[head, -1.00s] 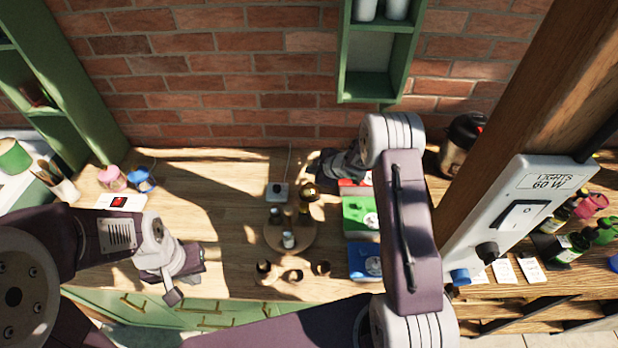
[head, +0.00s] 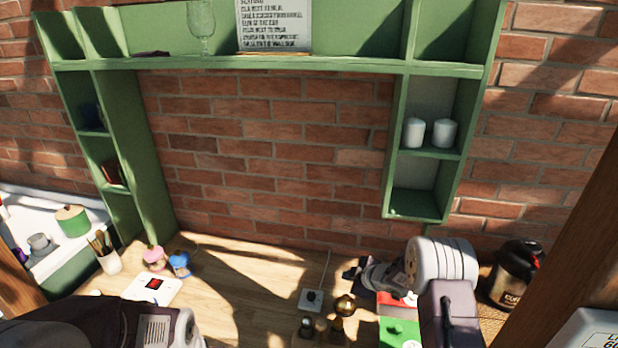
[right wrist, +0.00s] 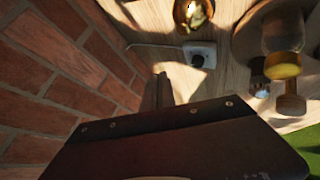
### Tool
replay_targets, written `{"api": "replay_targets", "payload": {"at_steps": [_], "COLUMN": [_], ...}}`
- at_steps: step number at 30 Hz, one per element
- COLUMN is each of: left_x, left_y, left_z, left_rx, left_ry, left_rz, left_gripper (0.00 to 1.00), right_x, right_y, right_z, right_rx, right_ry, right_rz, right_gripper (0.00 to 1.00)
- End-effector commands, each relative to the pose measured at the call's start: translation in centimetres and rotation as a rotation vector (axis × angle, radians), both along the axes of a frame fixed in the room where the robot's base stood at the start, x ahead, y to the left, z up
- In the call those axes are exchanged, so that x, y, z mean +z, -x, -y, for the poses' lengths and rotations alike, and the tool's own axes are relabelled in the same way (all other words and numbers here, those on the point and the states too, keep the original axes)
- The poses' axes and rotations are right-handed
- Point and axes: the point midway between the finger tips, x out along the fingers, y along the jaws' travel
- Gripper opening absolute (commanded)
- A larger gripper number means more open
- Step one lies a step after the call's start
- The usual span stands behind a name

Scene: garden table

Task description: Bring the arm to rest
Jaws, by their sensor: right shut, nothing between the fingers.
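My right arm (head: 448,300) comes up from the bottom right in the head view, with its pale ribbed joint in front of the table's back. My right gripper (head: 356,270) points left near the brick wall, above the back of the table, shut and empty. In the right wrist view its narrow shut fingers (right wrist: 162,90) show beyond the dark gripper body, near the wall and the white socket box (right wrist: 197,54). My left arm (head: 160,332) shows at the bottom left of the head view; its gripper is out of frame.
A brass-topped item (head: 345,305), the socket box (head: 312,299) and a green box (head: 399,333) are close to the right gripper. A coffee jar (head: 515,273) stands right of the arm. Green shelving (head: 410,150) hangs above. The wooden table (head: 225,262) has bare room left of centre.

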Motion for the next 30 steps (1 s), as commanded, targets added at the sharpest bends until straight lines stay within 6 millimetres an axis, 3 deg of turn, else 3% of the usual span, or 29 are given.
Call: {"api": "replay_targets", "payload": {"at_steps": [2, 4, 6, 8, 11, 15, 19, 21, 24, 30], "left_x": [-1.1, -2.1, -3.0, -3.7, -4.7, -4.9, -4.7, -4.7, -4.7, -4.7], "left_y": [0.0, 0.0, 0.0, 0.0, 0.0, 0.0, 0.0, 0.0, 0.0, 0.0], "left_z": [0.0, 0.0, 0.0, 0.0, 0.0, 0.0, 0.0, 0.0, 0.0, 0.0], "left_rx": [0.000, 0.000, 0.000, 0.000, 0.000, 0.000, 0.000, 0.000, 0.000, 0.000], "left_ry": [0.000, 0.000, 0.000, 0.000, 0.000, 0.000, 0.000, 0.000, 0.000, 0.000], "left_rz": [0.000, 0.000, 0.000, 0.000, 0.000, 0.000, 0.000, 0.000, 0.000, 0.000], "left_gripper": [0.00, 0.00, 0.00, 0.00, 0.00, 0.00, 0.00, 0.00, 0.00, 0.00], "right_x": [3.3, 7.5, 10.5, 11.7, 10.8, 6.9, 3.8, 2.8, 2.4, 2.4], "right_y": [-1.3, -1.2, 0.4, 2.8, 9.7, 19.9, 27.3, 29.9, 31.8, 32.1], "right_z": [-1.2, -2.7, -2.9, -2.2, -0.1, 1.3, 1.2, 0.8, 0.4, 0.4], "right_rx": [0.025, 0.018, -0.079, -0.209, -0.495, -0.822, -1.028, -1.100, -1.164, -1.175], "right_ry": [0.010, 0.000, -0.024, -0.055, -0.126, -0.207, -0.234, -0.237, -0.242, -0.236], "right_rz": [0.076, 0.139, 0.145, 0.107, -0.055, -0.347, -0.591, -0.686, -0.768, -0.780], "right_gripper": [0.00, 0.00, 0.00, 0.00, 0.00, 0.00, 0.00, 0.00, 0.00, 0.00]}}
